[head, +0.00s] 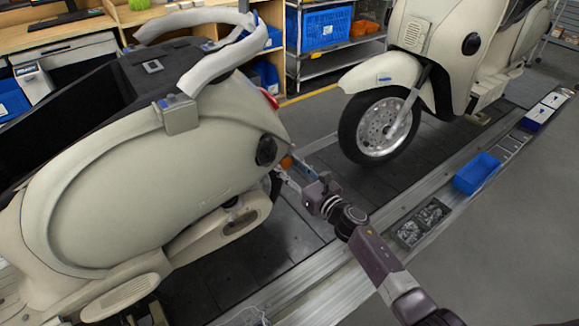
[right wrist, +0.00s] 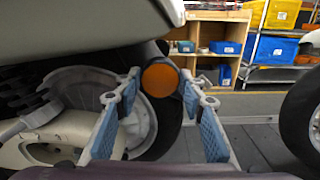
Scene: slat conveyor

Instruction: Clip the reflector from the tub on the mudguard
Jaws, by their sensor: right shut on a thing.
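My right gripper (head: 289,176) is at the rear end of the near cream scooter (head: 170,175). Its two blue-padded fingers (right wrist: 160,88) are shut on the round orange reflector (right wrist: 160,80), its face toward the wrist camera. The reflector also shows as a small orange spot in the head view (head: 286,162). Behind it are the dark rear wheel and mudguard (right wrist: 165,118), largely hidden by the reflector and fingers. I cannot tell whether the reflector touches the mudguard. A blue tub (head: 476,173) sits on the conveyor's side rail. My left gripper is not in view.
A second cream scooter (head: 425,60) stands farther along the slat conveyor (head: 320,185). Shelves with blue bins (head: 325,27) stand at the back. Grey floor at right is clear.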

